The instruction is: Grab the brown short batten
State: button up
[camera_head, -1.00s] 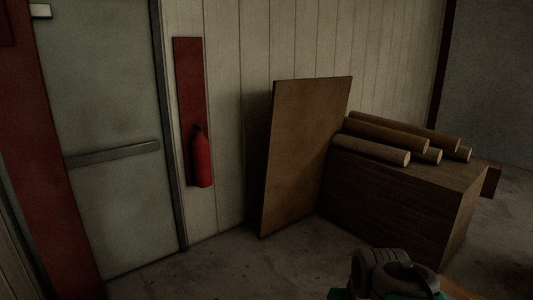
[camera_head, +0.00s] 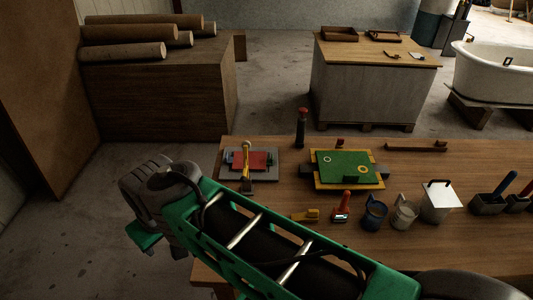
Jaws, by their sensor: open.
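A thin brown wooden strip (camera_head: 416,147), with a small raised bit at its right end, lies along the far right edge of the wooden workbench (camera_head: 290,150). It looks like a batten, but I cannot tell for sure that it is the short brown one. No other batten is clear in this view. My green and dark arm crosses the front of the bench from lower right to the left, hiding part of its near side. My gripper does not show.
Behind stand a roll-topped crate (camera_head: 160,95), a second table (camera_head: 365,85) and a bathtub (camera_head: 495,70).

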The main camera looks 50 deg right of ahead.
aim_at(441, 145)
jog(key=u, duration=0.05)
jog(key=k, duration=0.5)
jog(key=u, duration=1.55)
jog(key=i, duration=0.7)
jog(key=z, duration=4.45)
jog(key=i, duration=0.5)
jog(key=z, duration=0.65)
